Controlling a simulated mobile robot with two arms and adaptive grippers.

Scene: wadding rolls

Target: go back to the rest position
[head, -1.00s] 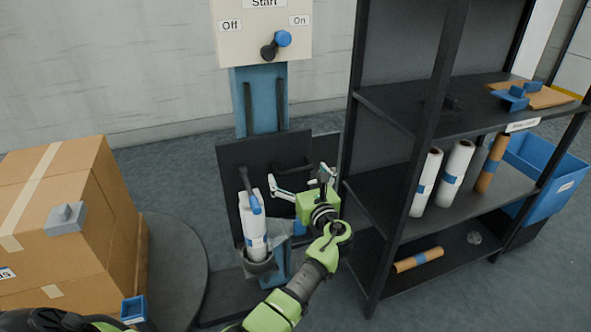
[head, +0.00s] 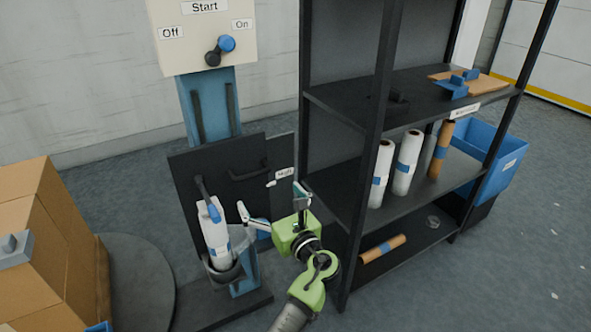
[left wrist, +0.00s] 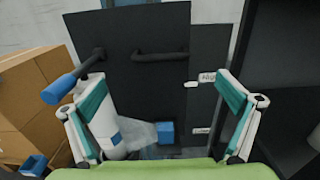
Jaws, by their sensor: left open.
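My left gripper (head: 270,200) is green with white and teal fingers. It is open and empty, just right of a white wadding roll (head: 215,236) in the head view. The roll stands, slightly tilted, in the grey cup holder (head: 238,268) of the wrapping machine, with a blue-ended handle against its top. In the left wrist view the open fingers (left wrist: 160,98) spread in front of the machine's dark panel (left wrist: 150,85), and the roll (left wrist: 108,118) shows partly behind the left finger. My right gripper is not in view.
A black shelf (head: 372,150) stands close to the right of my left arm, holding white and brown rolls. A large carton (head: 50,240) sits at left by a dark round turntable (head: 140,275). A blue bin (head: 498,155) is beyond the shelf. Floor is open at far right.

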